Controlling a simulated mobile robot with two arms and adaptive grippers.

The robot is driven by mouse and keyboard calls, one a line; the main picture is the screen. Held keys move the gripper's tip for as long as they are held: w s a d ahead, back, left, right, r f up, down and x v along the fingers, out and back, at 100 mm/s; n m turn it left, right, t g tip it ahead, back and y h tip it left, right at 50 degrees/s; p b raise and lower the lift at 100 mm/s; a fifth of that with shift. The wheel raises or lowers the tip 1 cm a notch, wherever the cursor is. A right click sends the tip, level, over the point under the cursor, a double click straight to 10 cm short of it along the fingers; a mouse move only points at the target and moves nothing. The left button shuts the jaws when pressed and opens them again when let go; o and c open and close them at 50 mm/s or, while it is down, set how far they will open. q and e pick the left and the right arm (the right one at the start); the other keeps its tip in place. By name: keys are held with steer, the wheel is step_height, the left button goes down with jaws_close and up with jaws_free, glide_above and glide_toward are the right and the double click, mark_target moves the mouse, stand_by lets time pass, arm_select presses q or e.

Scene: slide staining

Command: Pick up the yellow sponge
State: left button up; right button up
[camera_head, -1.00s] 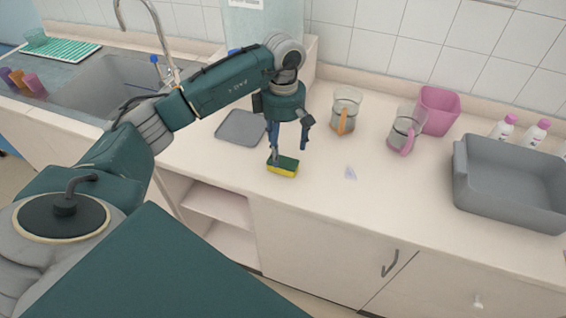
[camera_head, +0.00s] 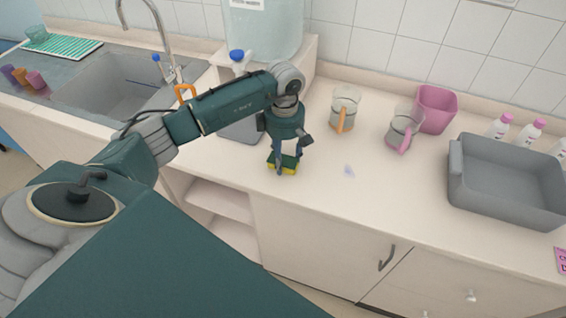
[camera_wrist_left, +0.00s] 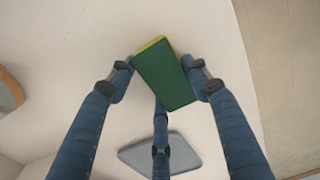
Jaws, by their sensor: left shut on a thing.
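The sponge is yellow with a dark green top. In the head view the yellow sponge (camera_head: 271,165) is at the front part of the counter, partly covered by my left gripper (camera_head: 285,163). In the left wrist view the sponge (camera_wrist_left: 165,78) shows its green face up, with a thin yellow edge. The fingers of my left gripper (camera_wrist_left: 163,85) are closed on it from both sides, with a third finger below it in the picture. I cannot tell whether the sponge still touches the counter. My right gripper is not in view.
A grey square tray (camera_head: 240,131) lies behind my left gripper. A beaker with an orange handle (camera_head: 341,118), one with a pink handle (camera_head: 405,130), a pink bin (camera_head: 437,108) and a grey tub (camera_head: 505,180) stand to the right. The counter between has free room.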

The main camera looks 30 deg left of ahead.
arm_select(q)
steer(key=shift+r, duration=0.15)
steer(key=shift+c, duration=0.3)
step_height(320, 180, up, 12)
steer(key=b, duration=0.4)
step_height(320, 180, up, 8)
glide_above(284, 157)
steer(key=shift+p, duration=0.3)
steer(key=shift+o, duration=0.5)
